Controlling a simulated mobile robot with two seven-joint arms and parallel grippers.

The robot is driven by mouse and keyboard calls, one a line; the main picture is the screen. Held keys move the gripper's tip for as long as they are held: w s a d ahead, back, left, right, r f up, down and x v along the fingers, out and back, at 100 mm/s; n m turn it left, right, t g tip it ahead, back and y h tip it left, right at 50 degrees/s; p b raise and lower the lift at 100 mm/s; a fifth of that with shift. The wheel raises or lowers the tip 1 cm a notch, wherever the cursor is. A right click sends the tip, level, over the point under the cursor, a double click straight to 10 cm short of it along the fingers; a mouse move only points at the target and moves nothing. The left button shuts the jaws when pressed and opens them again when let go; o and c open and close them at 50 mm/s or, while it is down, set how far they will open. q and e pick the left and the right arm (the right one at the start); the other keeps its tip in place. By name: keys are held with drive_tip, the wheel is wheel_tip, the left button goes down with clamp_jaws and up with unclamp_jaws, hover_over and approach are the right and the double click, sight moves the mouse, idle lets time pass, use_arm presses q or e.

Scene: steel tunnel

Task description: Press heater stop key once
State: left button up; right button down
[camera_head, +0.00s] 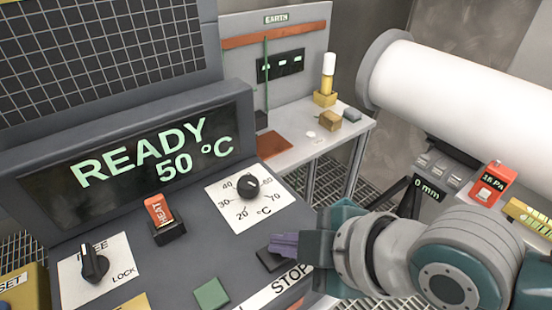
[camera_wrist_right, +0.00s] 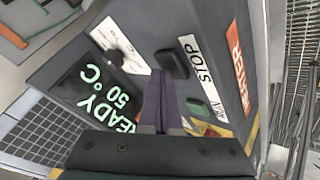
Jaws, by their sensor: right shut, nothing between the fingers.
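The black stop key (camera_head: 268,260) sits on the grey sloping console beside the white STOP label (camera_head: 285,283). In the right wrist view the key (camera_wrist_right: 172,63) lies just beyond my fingertips, with the STOP label (camera_wrist_right: 196,58) beside it. My right gripper (camera_head: 276,245) comes in from the right with its purple fingers shut and empty. The fingers also show in the right wrist view (camera_wrist_right: 161,74). They partly cover the key in the head view; I cannot tell whether they touch it. My left gripper is not in view.
The display (camera_head: 130,165) reads READY 50 °C. A red HEAT switch (camera_head: 158,210), a temperature dial (camera_head: 248,186), a FREE/LOCK knob (camera_head: 94,264) and a green key (camera_head: 211,293) surround the area.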

drive_tip(key=shift+r+p, duration=0.35)
drive_tip(key=shift+r, duration=0.25)
wheel_tip(320, 180, up, 5)
drive_tip(key=p, duration=0.5)
idle(0.5)
